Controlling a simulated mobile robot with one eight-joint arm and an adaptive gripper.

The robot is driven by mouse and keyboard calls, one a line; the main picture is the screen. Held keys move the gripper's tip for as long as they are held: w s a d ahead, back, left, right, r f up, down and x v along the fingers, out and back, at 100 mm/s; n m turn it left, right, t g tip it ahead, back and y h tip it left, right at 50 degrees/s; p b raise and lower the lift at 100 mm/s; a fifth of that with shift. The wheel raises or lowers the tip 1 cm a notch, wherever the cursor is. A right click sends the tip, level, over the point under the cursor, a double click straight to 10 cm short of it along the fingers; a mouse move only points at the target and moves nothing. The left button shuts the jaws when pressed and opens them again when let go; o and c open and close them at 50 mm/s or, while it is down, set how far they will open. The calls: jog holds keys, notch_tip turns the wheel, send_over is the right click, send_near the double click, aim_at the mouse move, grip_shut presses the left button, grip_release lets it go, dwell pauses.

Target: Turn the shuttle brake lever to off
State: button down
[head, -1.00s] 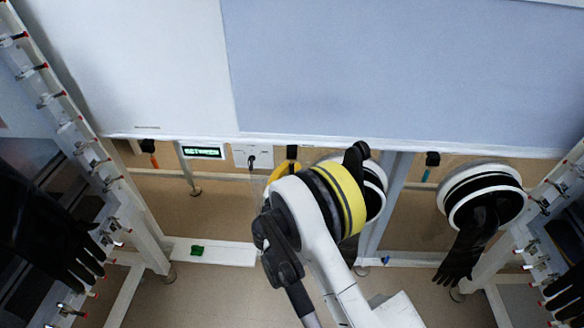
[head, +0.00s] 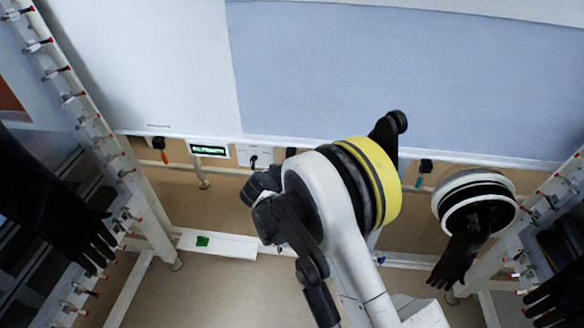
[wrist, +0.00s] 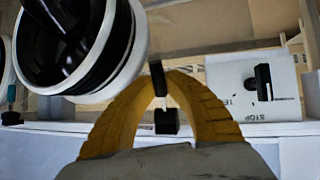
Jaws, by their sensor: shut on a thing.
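In the wrist view my gripper (wrist: 160,80), with ribbed yellow fingers, is closed in from both sides on a small black lever (wrist: 158,78). A black block (wrist: 167,121) shows below it, between the fingers. I read no label on this lever, so I cannot confirm it is the shuttle brake lever. To its right a white plate (wrist: 225,85) carries another black lever (wrist: 263,82), with printing that seems to include STOP. That plate also shows in the head view (head: 244,155). There my own arm hides the gripper and the held lever.
A white-ringed glove port (wrist: 112,50) is close beside the fingers on the left. In the head view, a lit display (head: 208,150), an orange-tipped black handle (head: 159,144) and a blue-tipped one (head: 425,167) line the hood's lower edge. A black glove (head: 460,250) hangs at right.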

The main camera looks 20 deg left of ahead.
jog(key=shift+s+d+r+g+h+p, duration=0.15)
jog(key=shift+s+r+g+p, duration=0.15)
jog(key=shift+g+p, duration=0.35)
jog(key=shift+s+r+g+h+p, duration=0.1)
jog(key=shift+s+r+g+p, duration=0.15)
jog(key=shift+g, duration=0.7)
jog(key=shift+s+d+r+g+h+p, duration=0.1)
jog(key=shift+s+r+g+h+p, duration=0.2)
jog(key=shift+g+p, duration=0.4)
jog(key=shift+w+n, duration=0.1)
jog(key=shift+n, duration=0.2)
jog(key=c, duration=1.4)
grip_release()
jog(key=shift+r, duration=0.1)
jog(key=v, duration=1.2)
jog(key=shift+w, duration=0.15)
jog(key=shift+r, duration=0.1)
